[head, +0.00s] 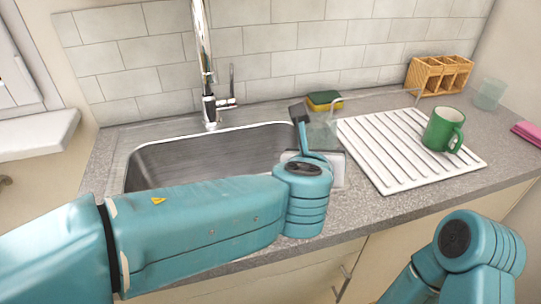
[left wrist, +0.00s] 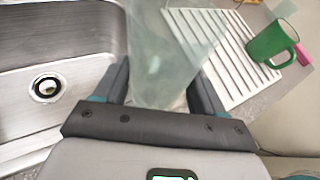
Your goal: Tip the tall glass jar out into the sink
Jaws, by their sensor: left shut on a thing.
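The tall glass jar (left wrist: 172,50) is clear and slightly greenish. In the left wrist view it stands between the two dark fingers of my left gripper (left wrist: 160,92), which is shut on it. In the head view the jar (head: 322,132) is faint and partly hidden behind my left gripper (head: 301,115), just right of the sink. The steel sink (head: 150,168) lies left of the jar, its front part hidden by my left arm. The sink (left wrist: 85,22) and its drain also show in the left wrist view. My right gripper is out of view.
A white ribbed drainboard (head: 385,158) with a green mug (head: 443,130) is right of the jar. A sponge (head: 324,100), a wooden rack (head: 438,75), a small glass (head: 489,94) and a pink cloth (head: 528,132) stand around. The tap (head: 207,75) rises behind the sink.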

